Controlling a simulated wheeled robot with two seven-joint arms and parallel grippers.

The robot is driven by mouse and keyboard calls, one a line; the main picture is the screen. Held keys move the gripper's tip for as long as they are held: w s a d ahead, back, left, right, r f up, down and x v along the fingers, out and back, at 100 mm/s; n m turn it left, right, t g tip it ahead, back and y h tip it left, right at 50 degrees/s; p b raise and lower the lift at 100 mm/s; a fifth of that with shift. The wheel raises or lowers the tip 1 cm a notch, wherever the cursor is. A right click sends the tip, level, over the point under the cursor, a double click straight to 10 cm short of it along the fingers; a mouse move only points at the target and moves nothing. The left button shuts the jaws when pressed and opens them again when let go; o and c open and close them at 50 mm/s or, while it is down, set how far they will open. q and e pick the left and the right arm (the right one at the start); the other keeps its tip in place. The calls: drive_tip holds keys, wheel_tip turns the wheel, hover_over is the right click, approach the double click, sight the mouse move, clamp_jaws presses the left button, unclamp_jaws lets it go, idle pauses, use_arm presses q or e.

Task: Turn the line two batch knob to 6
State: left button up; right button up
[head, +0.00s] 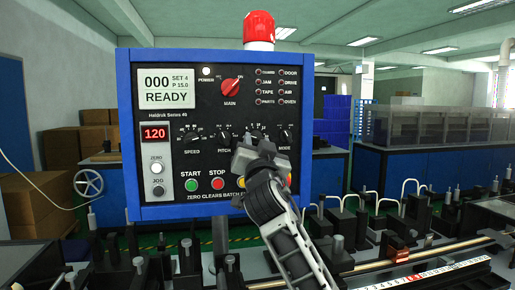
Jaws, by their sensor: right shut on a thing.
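A blue-framed control panel (126,70) faces me, with a row of black knobs across its middle. The third knob (257,134), between the PITCH knob (224,138) and the MODE knob (283,137), is mostly covered by my right gripper (252,146), and its label is hidden; by its place I take it as the batch knob. My right gripper reaches up from below and is shut on it. The knob's pointer setting cannot be read. The display (167,88) reads 000, SET 4, P 15.0 and READY. My left gripper is out of view.
The red MAIN switch (231,86) is above the knob row. Below are the green START button (191,185) and red STOP button (217,183); my right gripper and wrist cover the panel's lower right. Machine rails with metal posts lie below.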

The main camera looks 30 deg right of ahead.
drive_tip(key=shift+w+a+m+g+h+b, duration=0.15)
drive_tip(key=shift+m+g+h+b, duration=0.4)
drive_tip(key=shift+m+b, duration=0.95)
drive_tip(key=shift+s+a+m+g+h+b, duration=0.1)
drive_tip(key=shift+m+g+h+b, duration=0.7)
drive_tip(key=shift+m, duration=1.2)
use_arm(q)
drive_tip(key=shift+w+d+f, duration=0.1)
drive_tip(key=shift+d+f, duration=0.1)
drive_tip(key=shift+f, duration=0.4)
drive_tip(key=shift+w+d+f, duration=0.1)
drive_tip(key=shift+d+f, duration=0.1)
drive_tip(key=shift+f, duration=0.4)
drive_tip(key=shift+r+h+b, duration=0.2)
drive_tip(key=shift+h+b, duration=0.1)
use_arm(e)
drive_tip(key=shift+r, duration=0.1)
drive_tip(key=o, duration=1)
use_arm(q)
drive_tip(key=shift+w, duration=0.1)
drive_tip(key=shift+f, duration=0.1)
